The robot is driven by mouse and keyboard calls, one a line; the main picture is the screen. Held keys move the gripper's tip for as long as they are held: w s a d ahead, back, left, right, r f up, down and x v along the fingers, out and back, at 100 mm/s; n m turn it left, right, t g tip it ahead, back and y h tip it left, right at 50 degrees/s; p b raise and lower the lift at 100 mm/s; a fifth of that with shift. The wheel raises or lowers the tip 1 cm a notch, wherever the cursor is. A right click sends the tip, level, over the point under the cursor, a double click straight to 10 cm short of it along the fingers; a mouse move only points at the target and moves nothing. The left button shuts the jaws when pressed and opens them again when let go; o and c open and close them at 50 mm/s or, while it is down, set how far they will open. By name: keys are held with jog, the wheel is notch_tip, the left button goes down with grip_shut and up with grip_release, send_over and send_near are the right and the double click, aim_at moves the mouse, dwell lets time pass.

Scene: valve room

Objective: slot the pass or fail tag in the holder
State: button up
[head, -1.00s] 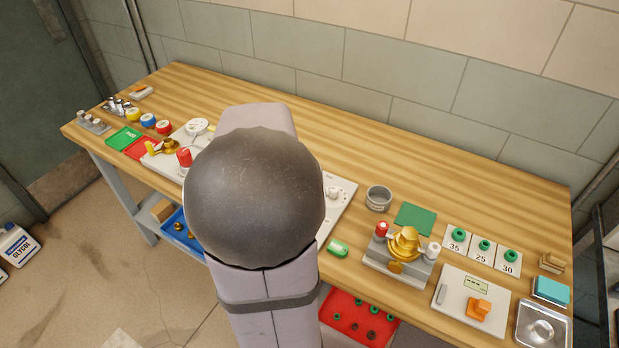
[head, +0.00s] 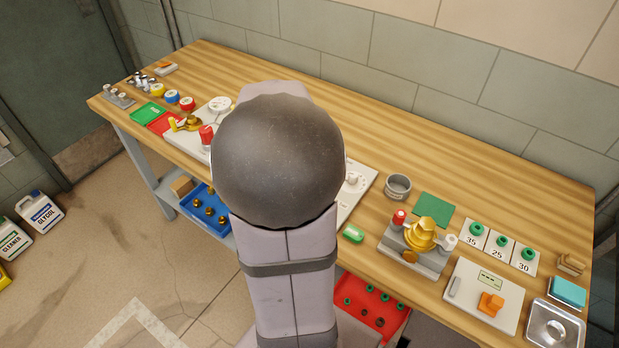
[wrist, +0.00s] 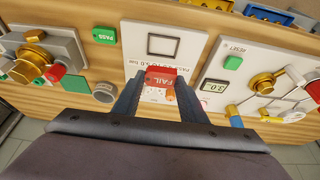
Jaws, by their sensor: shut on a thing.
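My gripper (wrist: 161,82) is shut on the red FAIL tag (wrist: 162,76) in the wrist view. The tag is between the fingertips, in front of the white panel, with its lettering facing the camera. A dark square frame (wrist: 149,45), which looks like the holder, is on this panel just beyond the tag; the tag appears apart from it. Printed text below the frame is partly covered by the tag. The green PASS tag (wrist: 104,36) lies on the bench beside the panel, also seen in the head view (head: 353,233). My arm hides the gripper and FAIL tag in the head view.
Another brass valve (wrist: 262,82) and a gauge display (wrist: 213,86) are beside the panel. The back middle of the bench is clear.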

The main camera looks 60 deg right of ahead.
jog(key=shift+f, duration=0.15)
jog(key=shift+f+b, duration=1.6)
jog(key=shift+f, duration=0.45)
jog(key=shift+f+b, duration=1.15)
jog(key=shift+b, duration=0.05)
jog(key=shift+f+b, duration=0.95)
jog(key=shift+b, duration=0.55)
dwell(0.6)
jog(key=shift+s+a+f+b, duration=0.15)
jog(key=shift+a+f+b, duration=0.1)
jog(key=shift+f+b, duration=0.1)
dwell(1.1)
jog(key=o, duration=1)
jog(key=shift+r, duration=0.15)
